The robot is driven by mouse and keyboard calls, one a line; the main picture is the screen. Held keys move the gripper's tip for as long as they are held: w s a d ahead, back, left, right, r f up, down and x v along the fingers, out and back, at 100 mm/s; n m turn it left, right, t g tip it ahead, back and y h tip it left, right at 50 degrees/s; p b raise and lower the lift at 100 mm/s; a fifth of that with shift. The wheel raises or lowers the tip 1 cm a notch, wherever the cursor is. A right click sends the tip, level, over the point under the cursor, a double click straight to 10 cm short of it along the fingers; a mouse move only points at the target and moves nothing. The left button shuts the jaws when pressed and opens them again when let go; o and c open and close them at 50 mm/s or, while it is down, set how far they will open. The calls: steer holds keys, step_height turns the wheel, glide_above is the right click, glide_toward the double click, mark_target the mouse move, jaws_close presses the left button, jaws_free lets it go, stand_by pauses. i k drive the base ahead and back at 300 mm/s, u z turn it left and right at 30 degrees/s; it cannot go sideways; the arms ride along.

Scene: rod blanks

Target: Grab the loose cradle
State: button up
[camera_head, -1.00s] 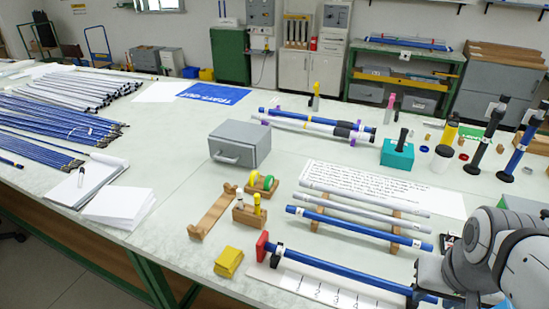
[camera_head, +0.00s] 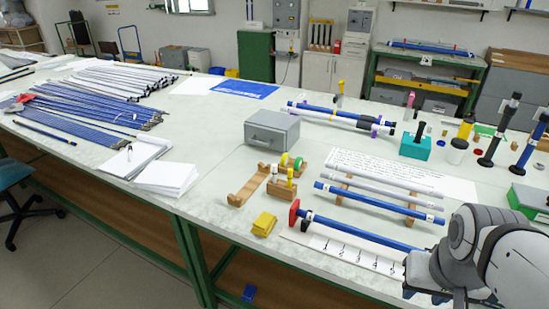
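The loose cradle (camera_head: 249,186) is a light wooden strip with raised ends. It lies on the table left of a small wooden block holding yellow-topped tools (camera_head: 282,186), with nothing resting on it. Two similar wooden cradles stand to the right under several rods, including a blue rod (camera_head: 370,196). My gripper (camera_head: 440,294) is at the bottom right, low over the table's front area and well apart from the loose cradle. Its fingers are mostly hidden by my arm and cut by the frame edge, so I cannot see whether it is open.
A yellow block (camera_head: 264,224) lies just in front of the cradle. A blue rod with a red end plate (camera_head: 294,212) lies over a marked white board (camera_head: 325,245). A grey box (camera_head: 272,136) stands behind. White paper stacks (camera_head: 167,178) lie to the left, with bare table between.

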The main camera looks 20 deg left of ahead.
mark_target(242, 194)
steer(key=u, duration=0.7)
steer(key=i, duration=0.35)
steer(key=u, duration=2.75)
steer(key=i, duration=1.85)
steer(key=z, duration=0.4)
